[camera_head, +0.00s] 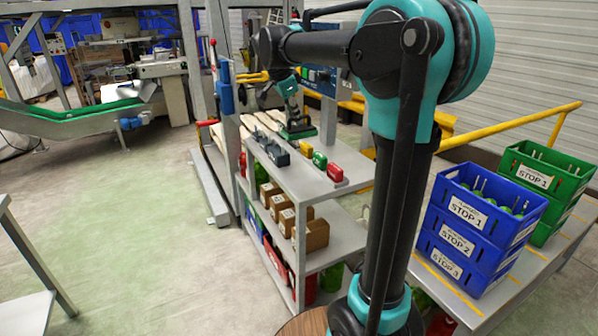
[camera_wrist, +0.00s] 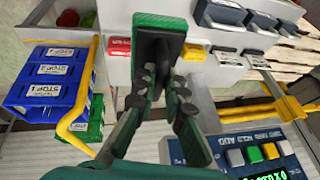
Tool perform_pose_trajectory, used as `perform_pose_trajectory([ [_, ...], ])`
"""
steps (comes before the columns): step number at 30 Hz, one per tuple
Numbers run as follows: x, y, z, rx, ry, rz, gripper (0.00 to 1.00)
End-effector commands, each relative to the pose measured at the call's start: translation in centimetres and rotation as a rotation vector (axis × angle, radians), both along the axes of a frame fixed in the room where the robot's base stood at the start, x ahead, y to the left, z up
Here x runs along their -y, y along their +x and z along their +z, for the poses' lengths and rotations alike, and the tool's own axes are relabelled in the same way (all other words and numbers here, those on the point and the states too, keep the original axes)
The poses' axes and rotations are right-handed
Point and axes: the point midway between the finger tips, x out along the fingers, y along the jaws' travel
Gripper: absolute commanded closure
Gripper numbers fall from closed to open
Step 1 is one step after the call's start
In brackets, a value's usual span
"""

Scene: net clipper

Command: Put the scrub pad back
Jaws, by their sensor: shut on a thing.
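The scrub pad, a dark block with a green face, is held in my gripper (camera_wrist: 160,82). In the wrist view the pad (camera_wrist: 163,22) sits at the top middle, between the fingertips. In the head view my gripper (camera_head: 293,112) points down over the far end of the grey shelf unit's top (camera_head: 300,185), with the pad (camera_head: 297,132) beneath it. I cannot tell whether the pad touches the shelf top. My fingers are shut on it.
Grey blocks (camera_head: 273,152), a green item (camera_head: 319,160) and a red item (camera_head: 335,173) stand on the shelf top. Boxes (camera_head: 310,235) fill the shelf below. Blue crates (camera_head: 470,225) and green crates (camera_head: 545,190) stand right. A button panel (camera_wrist: 255,155) is close to my gripper.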

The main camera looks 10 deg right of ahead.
Motion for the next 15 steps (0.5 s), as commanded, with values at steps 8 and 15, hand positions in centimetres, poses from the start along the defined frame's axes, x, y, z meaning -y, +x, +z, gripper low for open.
perform_pose_trajectory([
  [8, 0.0, 0.0, -7.0, 0.000, 0.000, 0.000, 1.00],
  [15, 0.0, 0.0, -12.1, 0.000, 0.000, 0.000, 1.00],
])
